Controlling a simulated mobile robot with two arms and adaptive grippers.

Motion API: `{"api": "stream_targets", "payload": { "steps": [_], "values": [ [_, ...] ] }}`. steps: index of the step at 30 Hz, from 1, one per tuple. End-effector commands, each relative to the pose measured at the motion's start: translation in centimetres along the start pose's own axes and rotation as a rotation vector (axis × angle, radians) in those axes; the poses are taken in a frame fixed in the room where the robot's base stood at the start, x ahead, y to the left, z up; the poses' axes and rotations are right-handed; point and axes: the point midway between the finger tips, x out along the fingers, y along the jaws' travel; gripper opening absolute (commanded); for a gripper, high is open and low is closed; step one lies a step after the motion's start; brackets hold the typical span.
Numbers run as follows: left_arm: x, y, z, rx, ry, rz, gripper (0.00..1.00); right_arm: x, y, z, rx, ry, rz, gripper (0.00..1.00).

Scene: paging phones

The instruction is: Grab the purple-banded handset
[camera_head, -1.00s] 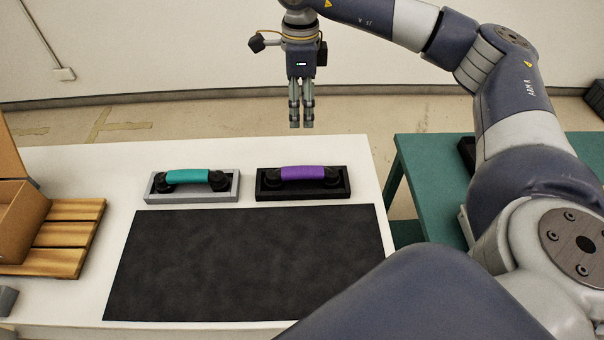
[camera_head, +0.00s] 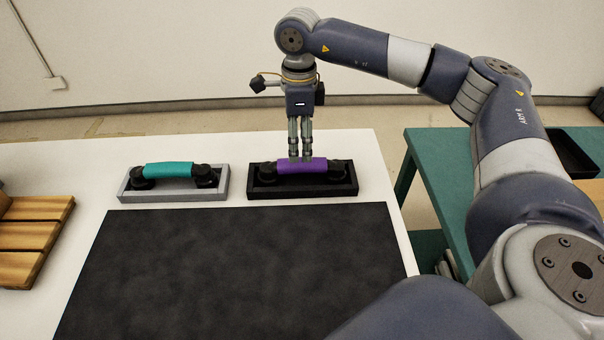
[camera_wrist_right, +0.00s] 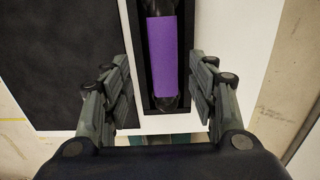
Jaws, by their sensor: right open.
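The purple-banded handset (camera_head: 302,166) lies in a black cradle (camera_head: 318,190) on the white table. Its purple band also shows in the right wrist view (camera_wrist_right: 163,55), running up the picture. My right gripper (camera_head: 300,157) is at the handset from above, its fingertips overlapping the band in the head view. In the right wrist view the right gripper (camera_wrist_right: 163,85) is open, one finger on each side of the handset and cradle, with gaps between. Whether the fingertips reach below the handset's top is hard to tell. My left gripper is not in view.
A teal-banded handset (camera_head: 168,169) lies in a grey cradle (camera_head: 172,195) to the left. A dark mat (camera_head: 240,270) covers the front of the table. A wooden pallet (camera_head: 30,240) is at the left. A green table (camera_head: 440,165) with a black tray (camera_head: 572,155) stands at the right.

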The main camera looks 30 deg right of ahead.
Motion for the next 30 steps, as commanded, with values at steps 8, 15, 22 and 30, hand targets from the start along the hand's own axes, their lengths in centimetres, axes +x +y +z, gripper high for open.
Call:
{"api": "stream_targets", "payload": {
  "steps": [8, 15, 22, 30],
  "values": [
    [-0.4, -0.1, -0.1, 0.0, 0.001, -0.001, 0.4, 2.9, 0.0, -0.1, 0.0, 0.001, 0.0, 0.53],
    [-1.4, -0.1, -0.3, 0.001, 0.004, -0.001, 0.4, 6.0, -0.5, -0.7, 0.0, 0.003, 0.001, 0.53],
    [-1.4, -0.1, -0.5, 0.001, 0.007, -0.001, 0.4, 8.0, -0.5, -0.6, 0.0, -0.001, 0.0, 0.53],
    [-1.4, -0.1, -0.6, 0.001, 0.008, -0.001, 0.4, 8.0, -0.5, -0.6, 0.0, 0.0, 0.0, 0.35]
  ]
}}
